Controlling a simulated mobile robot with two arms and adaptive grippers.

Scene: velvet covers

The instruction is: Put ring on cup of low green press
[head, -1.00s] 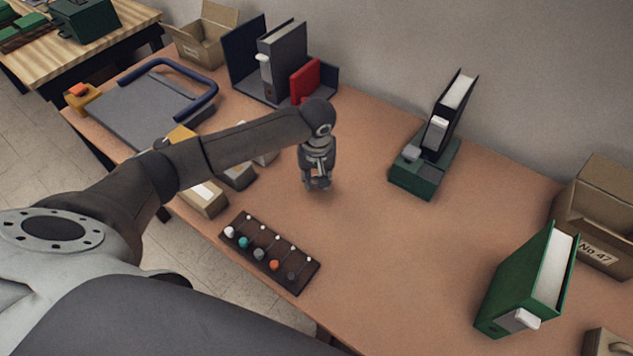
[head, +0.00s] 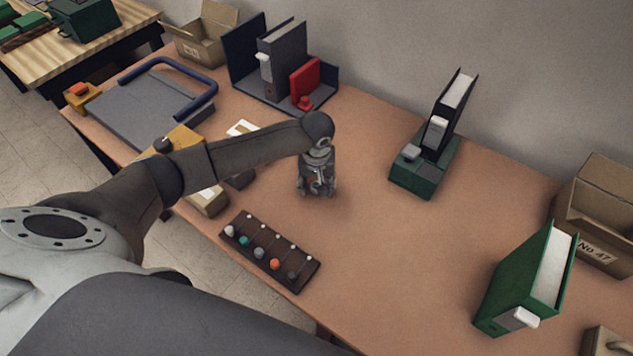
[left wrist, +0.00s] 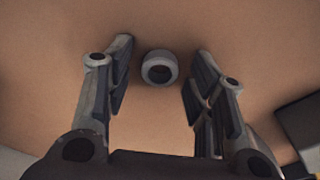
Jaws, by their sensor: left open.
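A small grey-white ring (left wrist: 159,67) lies on the table in the left wrist view, between and just beyond the spread fingers of my left gripper (left wrist: 163,80). In the head view my left gripper (head: 317,188) points down over the middle of the table. The ring cannot be made out there. A low green block-like device (head: 425,172), which looks like the green press, stands to the right of the gripper. It has a grey knob-like piece (head: 411,152) on its left, perhaps the cup; a tall black binder-like part rises behind. My right gripper is not in view.
A dark rack (head: 270,250) with several coloured balls lies near the front edge. A green binder (head: 527,280) and a cardboard box (head: 597,215) stand at right. A grey binder (head: 282,60) and a red part (head: 305,82) stand behind. The table between gripper and green device is clear.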

